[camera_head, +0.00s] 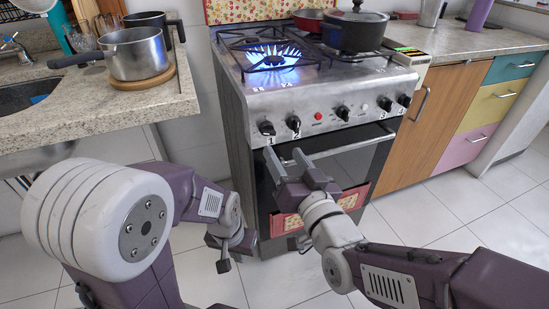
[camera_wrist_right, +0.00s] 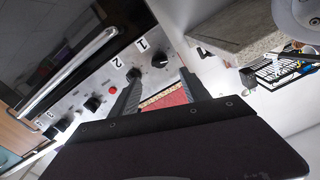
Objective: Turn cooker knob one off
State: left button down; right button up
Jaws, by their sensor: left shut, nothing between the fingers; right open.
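The steel cooker (camera_head: 330,100) has a row of black knobs on its front panel. Knob one (camera_head: 266,128), marked "1", is at the left end, with knob two (camera_head: 293,123) to its right. A blue flame (camera_head: 272,58) burns on the left of the hob. My right gripper (camera_head: 286,157) is open and empty, just below and in front of these knobs. In the right wrist view, knob one (camera_wrist_right: 159,61) shows between the fingertips, and knob two (camera_wrist_right: 133,76) is by the left finger. Contact cannot be told. My left gripper (camera_head: 226,250) is shut and empty, low at the cooker's left.
An oven handle (camera_head: 350,145) runs below the knobs. A black pot (camera_head: 355,30) and a red pan (camera_head: 310,18) sit on the hob. A steel saucepan (camera_head: 137,53) stands on the left counter (camera_head: 60,130). A patterned red cloth (camera_head: 350,200) hangs at the oven front.

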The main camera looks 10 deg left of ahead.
aim_at(270, 133)
jog(key=b+x, duration=0.1)
jog(key=x, duration=0.6)
jog(key=shift+w+a+f+b, duration=0.15)
jog(key=shift+w+a+b, duration=0.1)
jog(key=shift+w+b, duration=0.15)
jog(key=shift+w+a, duration=0.35)
jog(key=shift+w, duration=0.1)
grip_shut()
